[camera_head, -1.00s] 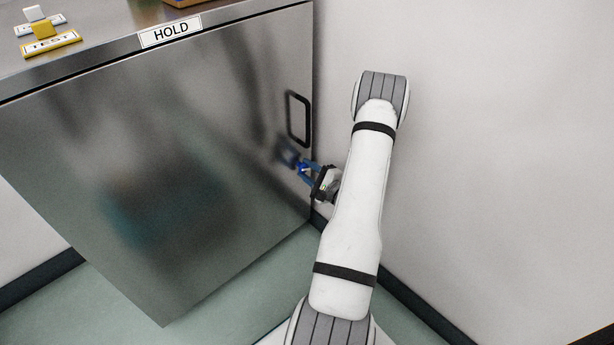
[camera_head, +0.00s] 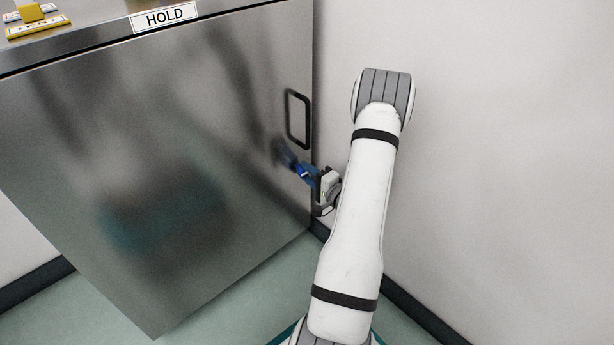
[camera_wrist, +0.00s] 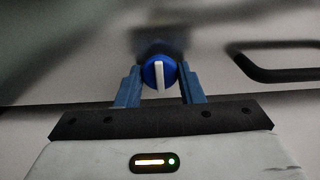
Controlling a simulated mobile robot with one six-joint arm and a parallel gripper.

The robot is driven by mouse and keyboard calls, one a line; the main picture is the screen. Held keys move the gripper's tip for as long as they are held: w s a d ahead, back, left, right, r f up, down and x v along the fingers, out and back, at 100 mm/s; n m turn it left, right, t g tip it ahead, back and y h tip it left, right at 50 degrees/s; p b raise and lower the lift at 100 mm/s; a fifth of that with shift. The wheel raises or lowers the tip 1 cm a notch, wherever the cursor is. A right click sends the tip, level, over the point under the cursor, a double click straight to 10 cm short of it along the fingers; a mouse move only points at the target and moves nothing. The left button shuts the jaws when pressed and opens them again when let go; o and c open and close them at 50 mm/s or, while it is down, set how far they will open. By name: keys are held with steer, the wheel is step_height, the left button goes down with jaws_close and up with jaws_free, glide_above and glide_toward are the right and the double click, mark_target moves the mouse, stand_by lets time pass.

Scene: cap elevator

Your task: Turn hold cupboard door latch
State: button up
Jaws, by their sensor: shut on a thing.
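The hold cupboard door (camera_head: 150,150) is a brushed steel panel under a HOLD label (camera_head: 163,17). It looks closed. Its latch is a round blue knob with a white bar, seen in the wrist view (camera_wrist: 159,72) between my fingertips. The white bar stands nearly upright in that view. My gripper (camera_wrist: 158,82) is shut on the latch, one blue finger on each side. In the head view my gripper (camera_head: 304,172) is at the door's right edge, below the handle, and the latch is mostly hidden by the fingers there.
A black bar handle (camera_head: 288,120) stands out from the door just above the latch; it also shows in the wrist view (camera_wrist: 270,75). A pale wall (camera_head: 480,130) is close on the right. Yellow and white items (camera_head: 37,20) lie on the cupboard top. Green floor is below.

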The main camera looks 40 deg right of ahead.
stand_by(0.3)
steer(key=o, duration=1)
steer(key=shift+c, duration=0.2)
steer(key=s+p, duration=0.2)
steer(key=s, duration=0.5)
steer(key=shift+s+d, duration=0.3)
steer(key=shift+s, duration=0.1)
